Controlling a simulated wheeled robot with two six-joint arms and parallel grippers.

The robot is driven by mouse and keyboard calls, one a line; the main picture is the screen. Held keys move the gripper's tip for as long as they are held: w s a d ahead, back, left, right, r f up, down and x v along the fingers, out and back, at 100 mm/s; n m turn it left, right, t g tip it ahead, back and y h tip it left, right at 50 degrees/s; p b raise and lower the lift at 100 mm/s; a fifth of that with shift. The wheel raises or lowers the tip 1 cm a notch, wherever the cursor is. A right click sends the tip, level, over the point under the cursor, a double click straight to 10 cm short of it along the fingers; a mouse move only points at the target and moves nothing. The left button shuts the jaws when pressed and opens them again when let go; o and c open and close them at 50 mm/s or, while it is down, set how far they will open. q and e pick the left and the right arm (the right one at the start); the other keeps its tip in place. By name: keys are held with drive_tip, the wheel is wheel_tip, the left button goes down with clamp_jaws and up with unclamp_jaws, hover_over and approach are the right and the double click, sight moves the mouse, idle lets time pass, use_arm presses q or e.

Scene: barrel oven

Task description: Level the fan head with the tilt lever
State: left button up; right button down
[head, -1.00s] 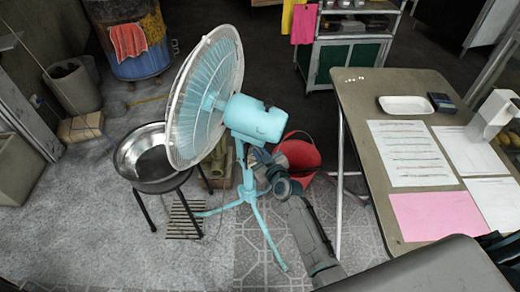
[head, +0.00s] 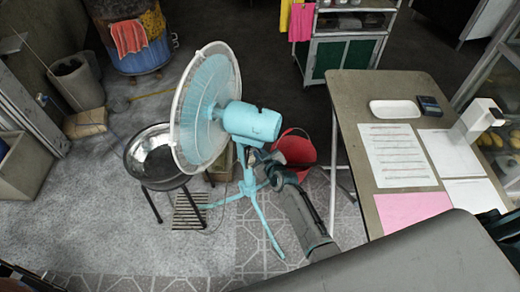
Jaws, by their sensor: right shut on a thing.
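The light-blue pedestal fan stands on splayed legs (head: 262,222) left of centre. Its fan head (head: 203,115), a round cage with a white rim, faces left and looks close to upright. The motor housing (head: 250,122) is behind the cage, on the right. My right gripper (head: 257,158) reaches up from the lower right to just below the housing, beside the pole top. It is shut on a small part there, which seems to be the tilt lever. The fingers and the housing mostly hide that part. My left gripper is out of view.
A metal bowl on a dark-legged stool (head: 158,186) stands left of the fan, near the cage. A red bucket (head: 297,150) is just behind my right gripper. A table (head: 350,95) with papers and a white tray (head: 395,109) is on the right. Floor at the lower left is open.

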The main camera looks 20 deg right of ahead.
drive_tip(key=shift+r, duration=0.15)
drive_tip(key=c, duration=1.4)
unclamp_jaws()
drive_tip(key=shift+c, duration=0.2)
drive_tip(key=v, duration=1)
drive_tip(key=shift+s+b, duration=0.35)
drive_tip(key=shift+b, duration=0.1)
drive_tip(key=shift+r, duration=0.1)
